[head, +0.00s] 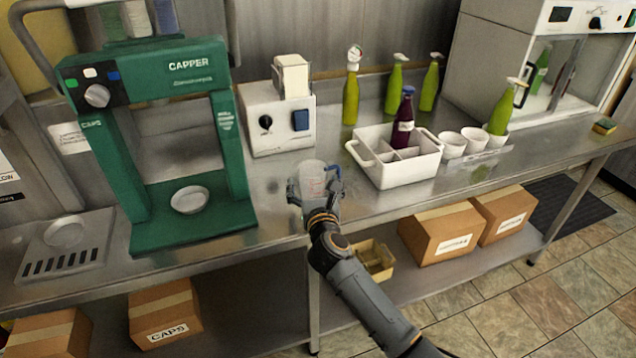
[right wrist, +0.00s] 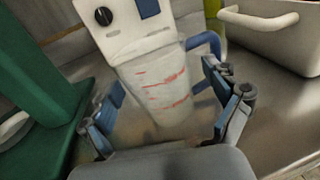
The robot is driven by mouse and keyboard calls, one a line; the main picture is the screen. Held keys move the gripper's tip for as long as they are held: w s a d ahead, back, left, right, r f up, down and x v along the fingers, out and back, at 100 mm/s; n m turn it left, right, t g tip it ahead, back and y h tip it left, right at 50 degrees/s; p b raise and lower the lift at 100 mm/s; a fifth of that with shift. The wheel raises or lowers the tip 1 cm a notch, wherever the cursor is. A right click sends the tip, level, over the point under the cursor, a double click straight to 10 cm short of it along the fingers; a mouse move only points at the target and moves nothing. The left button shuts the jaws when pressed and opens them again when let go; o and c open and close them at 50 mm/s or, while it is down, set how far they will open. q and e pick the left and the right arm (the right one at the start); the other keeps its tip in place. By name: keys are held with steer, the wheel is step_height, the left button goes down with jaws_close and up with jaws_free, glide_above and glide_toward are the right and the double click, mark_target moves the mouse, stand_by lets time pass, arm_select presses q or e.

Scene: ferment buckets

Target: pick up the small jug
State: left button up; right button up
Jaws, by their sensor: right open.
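The small jug (head: 312,178) is a clear, translucent cup with red measuring marks and a blue handle, standing on the steel counter in front of the white machine. In the right wrist view the jug (right wrist: 160,88) is upright between the fingers, its handle toward the right. My right gripper (head: 314,192) is open around the jug, one finger on each side; in the right wrist view the gripper (right wrist: 165,112) shows gaps between its fingers and the jug wall. My left gripper is not in view.
The green capper (head: 150,150) stands left of the jug. A white divided crate (head: 395,170) with a dark bottle (head: 403,122) is close on the right. The white machine (head: 278,122) is behind. Green bottles (head: 351,95) and white cups (head: 452,145) stand farther right.

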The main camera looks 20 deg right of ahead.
steer(key=shift+w, duration=0.2)
steer(key=c, duration=1.2)
steer(key=shift+r, duration=0.15)
